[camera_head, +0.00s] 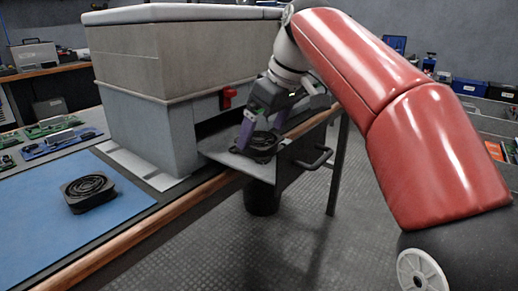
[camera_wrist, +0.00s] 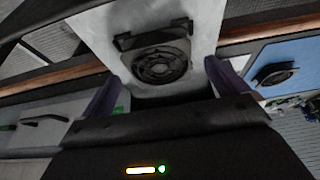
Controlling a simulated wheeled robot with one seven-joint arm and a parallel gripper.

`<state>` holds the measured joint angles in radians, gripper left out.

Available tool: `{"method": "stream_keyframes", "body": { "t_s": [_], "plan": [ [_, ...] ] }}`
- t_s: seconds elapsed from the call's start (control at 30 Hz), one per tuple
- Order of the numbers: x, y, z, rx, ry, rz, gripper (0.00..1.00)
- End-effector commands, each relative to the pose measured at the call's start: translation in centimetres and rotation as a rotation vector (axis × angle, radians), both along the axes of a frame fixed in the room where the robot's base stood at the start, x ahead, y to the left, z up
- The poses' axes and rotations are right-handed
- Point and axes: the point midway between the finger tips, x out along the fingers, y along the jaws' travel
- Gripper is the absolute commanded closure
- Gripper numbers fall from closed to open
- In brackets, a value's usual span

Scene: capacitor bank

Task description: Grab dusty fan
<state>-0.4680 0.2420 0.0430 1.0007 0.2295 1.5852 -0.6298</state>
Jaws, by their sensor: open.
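A square black fan with a round grille (camera_head: 262,141) lies on a light grey pull-out tray (camera_head: 222,150) at the front of the big grey unit (camera_head: 150,95). It also shows between my fingers in the wrist view (camera_wrist: 158,66), where its grille looks greyish; I cannot tell for sure if that is dust. My gripper (camera_head: 258,137) is open, its purple fingers pointing down at this fan, one on either side. Whether they touch it cannot be told. A second black fan (camera_head: 89,191) lies on the blue mat (camera_head: 110,225) at the left, away from my gripper.
The tray has a black handle (camera_head: 316,159) at its outer edge. A red switch (camera_head: 228,97) is on the unit beside the opening. Green and blue circuit boards (camera_head: 60,141) lie on the bench at left. A wooden bench edge (camera_head: 150,232) runs below the tray.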

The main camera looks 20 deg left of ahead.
Motion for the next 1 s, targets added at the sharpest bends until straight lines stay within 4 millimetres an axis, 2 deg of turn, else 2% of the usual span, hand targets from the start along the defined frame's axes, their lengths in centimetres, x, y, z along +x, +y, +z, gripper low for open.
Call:
{"method": "stream_keyframes", "body": {
  "t_s": [0.03, 0.1, 0.37, 0.73, 1.0],
  "plan": [
    [0.1, 0.33, -1.22, -0.001, 0.002, 0.001, 0.02],
    [0.21, 0.64, -1.93, -0.001, 0.001, 0.001, 0.02],
    [0.3, 0.76, -2.03, 0.0, 0.0, 0.0, 0.02],
    [0.3, 0.75, -2.01, 0.0, 0.0, 0.0, 0.5],
    [0.3, 0.76, -1.84, 0.001, 0.0, 0.0, 0.52]
  ]
}}
